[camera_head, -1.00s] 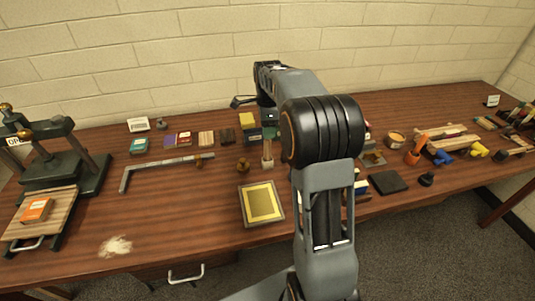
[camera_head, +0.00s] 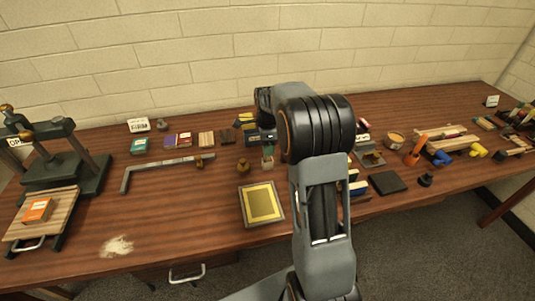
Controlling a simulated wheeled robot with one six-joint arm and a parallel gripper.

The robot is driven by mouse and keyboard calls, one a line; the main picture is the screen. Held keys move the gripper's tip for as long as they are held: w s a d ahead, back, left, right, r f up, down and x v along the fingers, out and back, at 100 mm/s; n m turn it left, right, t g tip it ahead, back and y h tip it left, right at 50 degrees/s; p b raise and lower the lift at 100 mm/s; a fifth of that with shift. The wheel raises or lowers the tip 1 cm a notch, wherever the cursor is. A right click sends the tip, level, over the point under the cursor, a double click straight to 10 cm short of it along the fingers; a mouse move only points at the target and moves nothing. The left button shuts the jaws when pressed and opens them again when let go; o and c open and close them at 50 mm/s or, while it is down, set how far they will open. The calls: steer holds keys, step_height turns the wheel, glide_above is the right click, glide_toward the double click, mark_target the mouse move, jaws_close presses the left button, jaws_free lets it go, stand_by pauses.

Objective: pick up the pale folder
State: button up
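I cannot pick out the pale folder for certain. A small pale holder (camera_head: 267,163) stands on the table just left of my arm, with something short and greenish at its top, too small to tell. My gripper (camera_head: 242,122) is a dark shape at the left of my wrist, low near a yellow-topped block at the back middle of the table. Its fingers are too small and overlapped to show whether they are open or hold anything. My arm hides the table's middle.
A yellow-panelled tray (camera_head: 243,208) lies at the front. A metal square (camera_head: 165,166), small books (camera_head: 178,140) and a press (camera_head: 62,165) are left. A dark slab (camera_head: 388,183) and tools are right.

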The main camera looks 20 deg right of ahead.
jaws_close()
stand_by(0.4)
